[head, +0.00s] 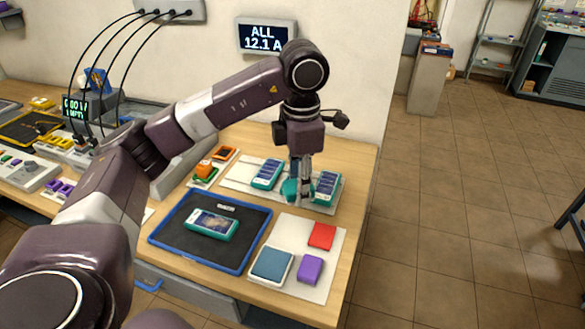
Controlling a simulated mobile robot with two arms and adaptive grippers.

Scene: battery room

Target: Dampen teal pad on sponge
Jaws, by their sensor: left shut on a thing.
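My left gripper (301,195) reaches down over the right part of the bench and is shut on the teal pad (289,190). The fingers partly hide the pad. It is close above the pale strip at the back, between two blue-celled packs; whether it touches the strip I cannot tell. A blue-grey square in a white tray, which looks like the sponge (271,265), lies nearer the front, on a white mat (308,284). My right gripper is not in view.
A red pad (322,236) and a purple pad (310,270) lie on the white mat. A black mat with a blue rim (175,243) holds a teal-edged device (212,223). Blue-celled packs (266,174) (327,187) stand beside the gripper. Open floor lies right of the bench.

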